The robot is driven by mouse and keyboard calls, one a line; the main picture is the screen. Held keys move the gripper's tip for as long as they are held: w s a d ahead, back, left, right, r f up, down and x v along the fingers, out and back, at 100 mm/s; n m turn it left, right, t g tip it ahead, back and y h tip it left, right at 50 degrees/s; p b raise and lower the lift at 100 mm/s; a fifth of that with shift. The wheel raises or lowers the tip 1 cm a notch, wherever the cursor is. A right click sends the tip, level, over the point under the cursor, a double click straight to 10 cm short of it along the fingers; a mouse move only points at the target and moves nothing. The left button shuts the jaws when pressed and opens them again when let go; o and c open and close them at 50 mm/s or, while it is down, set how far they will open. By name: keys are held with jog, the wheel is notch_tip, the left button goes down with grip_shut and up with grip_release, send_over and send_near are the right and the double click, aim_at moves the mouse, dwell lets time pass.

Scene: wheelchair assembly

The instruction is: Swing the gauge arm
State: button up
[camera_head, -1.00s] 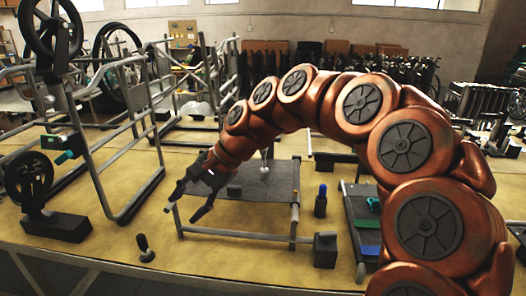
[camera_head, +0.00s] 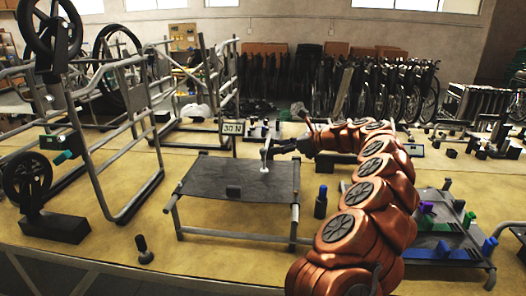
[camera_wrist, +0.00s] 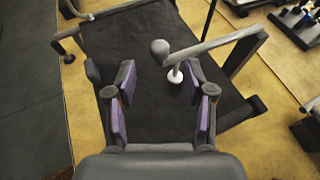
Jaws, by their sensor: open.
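The grey gauge arm (camera_wrist: 218,42) shows in the wrist view as a bar with a round knob, running from the knob to the right. A small white foot (camera_wrist: 175,76) shows below the knob, over the dark seat panel (camera_wrist: 130,35). In the head view the white foot (camera_head: 265,168) is at the right part of the seat panel (camera_head: 215,181). My gripper (camera_head: 272,149) is beside the gauge's upright part, coming from the right. In the wrist view my gripper (camera_wrist: 160,72) is open, its purple-padded fingers on either side of the white foot. I cannot tell whether they touch it.
A sign reading 30 N (camera_head: 231,127) stands behind the panel. A blue-topped post (camera_head: 321,201) and a rack with coloured clips (camera_head: 440,225) stand right. A wheelchair frame (camera_head: 125,140) stands left. Bare yellow tabletop lies in front.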

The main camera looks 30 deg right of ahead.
aim_at(265, 149)
jog(key=shift+p+x, duration=0.6)
jog(key=shift+x, duration=3.25)
grip_shut()
